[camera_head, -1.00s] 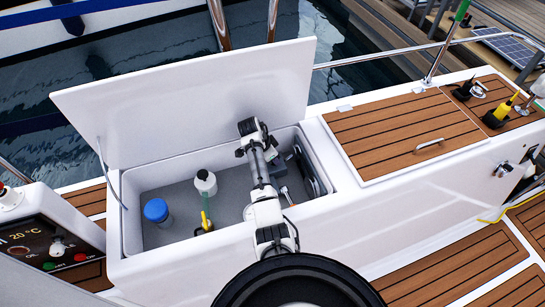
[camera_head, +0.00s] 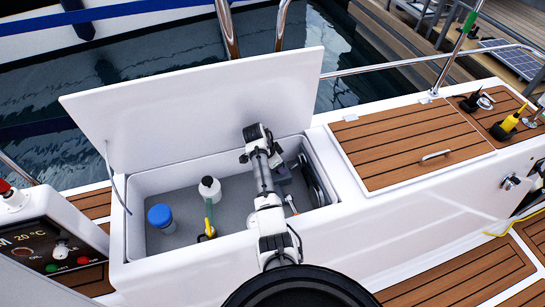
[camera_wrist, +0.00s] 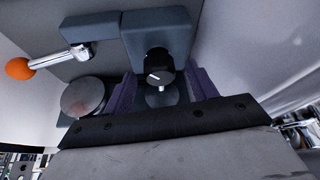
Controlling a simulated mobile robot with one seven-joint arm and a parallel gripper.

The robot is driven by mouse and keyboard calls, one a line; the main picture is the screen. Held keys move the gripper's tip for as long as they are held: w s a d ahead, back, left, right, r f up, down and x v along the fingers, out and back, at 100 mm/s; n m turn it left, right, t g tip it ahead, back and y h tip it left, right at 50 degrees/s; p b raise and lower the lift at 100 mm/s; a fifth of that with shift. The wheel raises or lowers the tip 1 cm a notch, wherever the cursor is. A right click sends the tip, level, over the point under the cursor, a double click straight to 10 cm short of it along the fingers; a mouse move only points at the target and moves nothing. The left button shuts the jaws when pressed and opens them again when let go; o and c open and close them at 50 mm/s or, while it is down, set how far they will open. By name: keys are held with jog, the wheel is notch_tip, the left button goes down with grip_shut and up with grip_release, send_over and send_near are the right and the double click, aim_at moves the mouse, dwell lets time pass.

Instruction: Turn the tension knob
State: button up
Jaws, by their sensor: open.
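The tension knob, a round black knob (camera_wrist: 158,67) with a white pointer mark, shows in the wrist view on a blue-grey housing (camera_wrist: 157,29). My gripper (camera_wrist: 160,74) has purple fingers, spread apart on the left and right of the knob. A gap shows on each side, so it does not appear held. In the head view my arm reaches into the open white locker. A dark grey block (camera_head: 282,174) shows beside my arm there, but the knob and fingertips cannot be made out.
A metal lever with an orange ball (camera_wrist: 18,68) and a round metal disc (camera_wrist: 83,97) lie left of the knob. The locker holds a blue-capped jar (camera_head: 161,217) and a white bottle (camera_head: 210,189). Its raised lid (camera_head: 190,105) stands behind my arm.

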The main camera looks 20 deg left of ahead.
jog(key=v, duration=1.3)
jog(key=shift+b, duration=0.35)
